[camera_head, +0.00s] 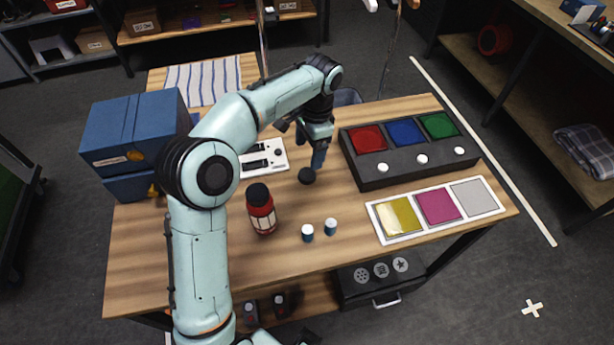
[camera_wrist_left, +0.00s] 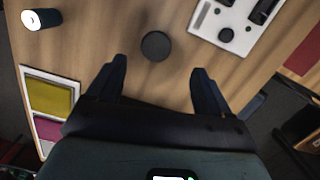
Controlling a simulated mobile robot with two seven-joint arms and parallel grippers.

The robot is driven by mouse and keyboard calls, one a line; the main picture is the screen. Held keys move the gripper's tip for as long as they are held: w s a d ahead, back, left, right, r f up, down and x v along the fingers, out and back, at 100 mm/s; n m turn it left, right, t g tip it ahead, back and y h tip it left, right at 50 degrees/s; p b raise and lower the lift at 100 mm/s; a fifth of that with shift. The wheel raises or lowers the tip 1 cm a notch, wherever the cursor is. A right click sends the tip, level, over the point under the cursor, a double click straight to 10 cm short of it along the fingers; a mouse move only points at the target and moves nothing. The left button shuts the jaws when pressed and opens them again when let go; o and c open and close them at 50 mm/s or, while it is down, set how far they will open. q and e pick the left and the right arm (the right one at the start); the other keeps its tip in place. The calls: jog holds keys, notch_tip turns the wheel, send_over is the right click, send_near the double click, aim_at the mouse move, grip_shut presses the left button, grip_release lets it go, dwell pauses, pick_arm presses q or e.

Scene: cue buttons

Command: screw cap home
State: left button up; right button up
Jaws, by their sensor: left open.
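A round black cap-like disc (camera_head: 307,175) lies on the wooden table near the middle. My left gripper (camera_head: 316,160) reaches down just behind it, apart from it. In the left wrist view the disc (camera_wrist_left: 156,46) lies just beyond the two fingertips, centred between them. The left gripper (camera_wrist_left: 160,72) is open with nothing between its fingers. A red bottle (camera_head: 262,214) with a pale label and a black top stands upright to the left and nearer. I cannot tell whether that top is a cap or the neck. My right gripper does not show.
A white switch panel (camera_head: 277,166) and blue boxes (camera_head: 128,128) lie left.

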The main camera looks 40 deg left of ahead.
aim_at(307, 174)
pick_arm(q)
jog(key=shift+s+f, duration=0.1)
jog(key=shift+f, duration=1.3)
jog(key=shift+f, duration=0.1)
jog(key=f, duration=0.3)
jog(key=f+b, duration=0.1)
jog(key=f, duration=0.1)
jog(key=shift+s, duration=0.3)
jog(key=shift+d, duration=0.1)
jog(key=c, duration=1.1)
